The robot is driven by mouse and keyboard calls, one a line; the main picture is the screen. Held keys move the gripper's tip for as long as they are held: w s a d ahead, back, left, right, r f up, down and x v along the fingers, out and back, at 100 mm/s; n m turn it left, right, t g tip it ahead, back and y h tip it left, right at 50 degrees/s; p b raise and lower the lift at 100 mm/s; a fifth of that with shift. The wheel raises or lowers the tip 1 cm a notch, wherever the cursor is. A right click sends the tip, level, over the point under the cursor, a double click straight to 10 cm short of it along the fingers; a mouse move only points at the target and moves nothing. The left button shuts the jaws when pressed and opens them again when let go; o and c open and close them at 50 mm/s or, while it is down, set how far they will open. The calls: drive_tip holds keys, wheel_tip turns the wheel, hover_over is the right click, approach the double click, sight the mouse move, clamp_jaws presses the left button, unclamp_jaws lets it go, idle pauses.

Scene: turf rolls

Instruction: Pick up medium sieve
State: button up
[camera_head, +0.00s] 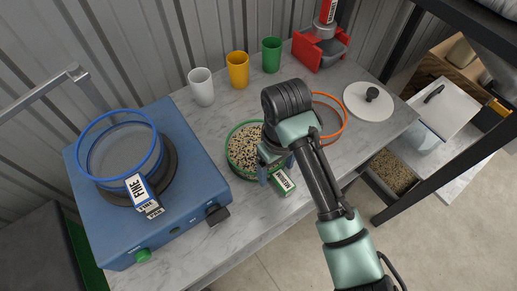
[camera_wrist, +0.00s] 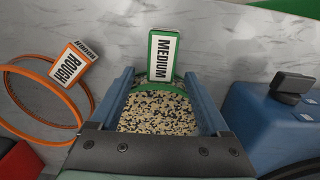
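The medium sieve has a green rim (camera_head: 231,132) and a white-and-green handle block (camera_head: 283,181) marked MEDIUM. It stands on the marble counter, and speckled grain shows inside it. In the wrist view its handle (camera_wrist: 163,57) is upright and centred just beyond my fingertips, with grain below it. My gripper (camera_head: 275,166) is over the sieve's right part, near the handle. In the wrist view its two blue fingers (camera_wrist: 158,78) are wide apart, with no contact with the handle visible. My arm hides part of the sieve in the head view.
The orange rough sieve (camera_wrist: 42,64) lies close to the left in the wrist view. The blue fine sieve (camera_head: 82,139) sits on a blue machine (camera_head: 190,160) at left. White (camera_head: 201,87), yellow (camera_head: 237,71) and green (camera_head: 271,55) cups stand behind. A white lid (camera_head: 358,108) lies right.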

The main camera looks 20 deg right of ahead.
clamp_jaws()
drive_tip(key=shift+r, duration=0.15)
